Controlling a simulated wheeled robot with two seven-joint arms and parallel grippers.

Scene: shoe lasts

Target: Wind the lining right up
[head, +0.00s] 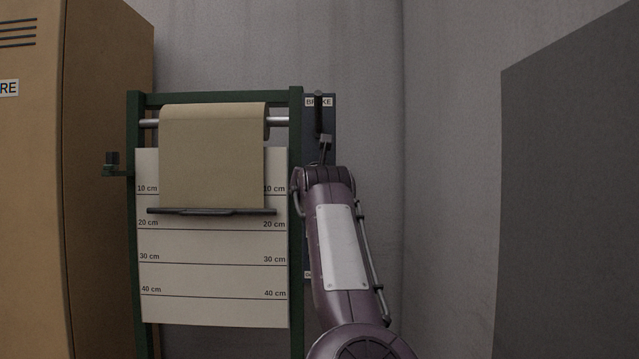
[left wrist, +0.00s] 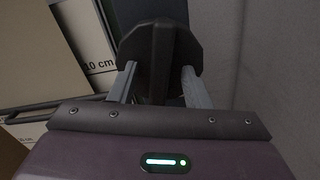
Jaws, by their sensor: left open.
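The tan lining (head: 212,160) hangs from a metal roller (head: 278,122) in a green frame. Its dark bottom bar (head: 212,211) hangs level between the 10 cm and 20 cm lines of the white scale board (head: 212,280); the bar also shows in the left wrist view (left wrist: 60,106). A dark panel marked BRAKE, with a black upright lever (head: 318,112), is right of the frame. My left gripper (head: 323,150) is at this panel, just below the lever. In the left wrist view its two grey fingers (left wrist: 160,88) are apart, with a dark blocky shape between them; contact cannot be told.
A dark crank-like handle (head: 112,160) sticks out left of the frame. A tan cabinet (head: 105,190) stands close on the left. A dark grey panel (head: 570,200) is at the right. Bare grey wall (head: 440,150) shows between it and my arm.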

